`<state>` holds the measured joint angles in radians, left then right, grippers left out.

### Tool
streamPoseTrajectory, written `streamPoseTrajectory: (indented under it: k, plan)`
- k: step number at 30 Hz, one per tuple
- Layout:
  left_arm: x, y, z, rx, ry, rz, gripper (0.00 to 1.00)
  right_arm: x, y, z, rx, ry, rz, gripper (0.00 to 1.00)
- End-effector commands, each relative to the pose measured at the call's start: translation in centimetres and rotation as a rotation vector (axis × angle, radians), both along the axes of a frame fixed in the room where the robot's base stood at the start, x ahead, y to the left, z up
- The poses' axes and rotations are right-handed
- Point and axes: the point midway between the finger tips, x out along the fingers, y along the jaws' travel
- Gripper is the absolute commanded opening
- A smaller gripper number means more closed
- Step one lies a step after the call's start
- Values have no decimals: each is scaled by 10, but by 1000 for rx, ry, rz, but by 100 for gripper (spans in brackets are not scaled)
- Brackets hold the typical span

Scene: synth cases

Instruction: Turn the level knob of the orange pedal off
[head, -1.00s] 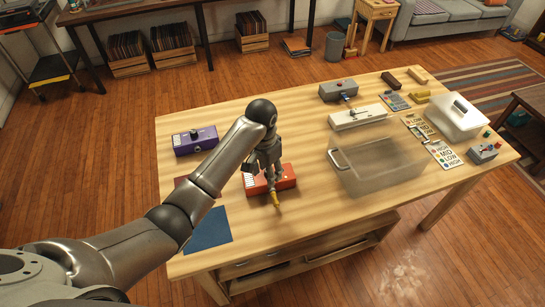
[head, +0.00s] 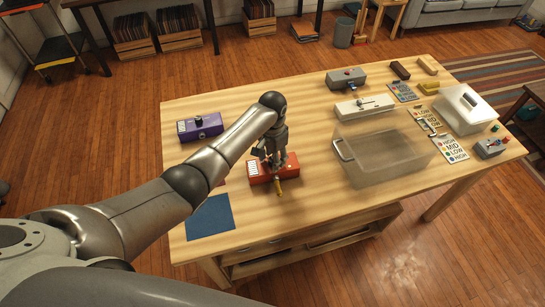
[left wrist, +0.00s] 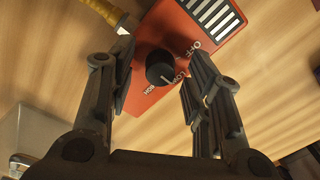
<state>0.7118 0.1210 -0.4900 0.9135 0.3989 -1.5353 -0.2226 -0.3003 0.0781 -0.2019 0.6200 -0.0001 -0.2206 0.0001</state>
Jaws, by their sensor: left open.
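The orange pedal (head: 262,179) lies on the wooden table, partly hidden by my left gripper (head: 270,157) above it. In the left wrist view the orange pedal (left wrist: 152,108) shows a round black knob (left wrist: 158,66) with OFF, LOW and HIGH printed around it. The knob's white mark seems to point toward LOW, clear of OFF. My left gripper (left wrist: 160,58) is open, with one finger on each side of the knob. I see gaps between the fingers and the knob; their height over the pedal is hard to tell. My right gripper is not in view.
A yellow-handled object (head: 279,187) lies close by the orange pedal's front edge. A purple pedal (head: 207,125) stands back left, a blue mat (head: 209,217) front left. A clear bin (head: 385,163) is to the right, with a white device (head: 365,107) and grey pedal (head: 340,79) behind.

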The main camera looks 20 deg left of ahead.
Motion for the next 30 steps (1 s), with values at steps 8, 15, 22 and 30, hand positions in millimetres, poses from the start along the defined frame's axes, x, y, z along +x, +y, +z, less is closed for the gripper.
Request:
streamPoseTrajectory:
  k: [8,15,22,30]
  plan:
    - [0,0,-5,0,-1,0,46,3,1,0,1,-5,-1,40]
    - [0,0,-5,0,-1,0,25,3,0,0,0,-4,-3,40]
    - [0,0,-4,0,-1,0,0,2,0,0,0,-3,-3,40]
    - [0,0,-3,0,0,36,0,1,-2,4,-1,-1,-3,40]
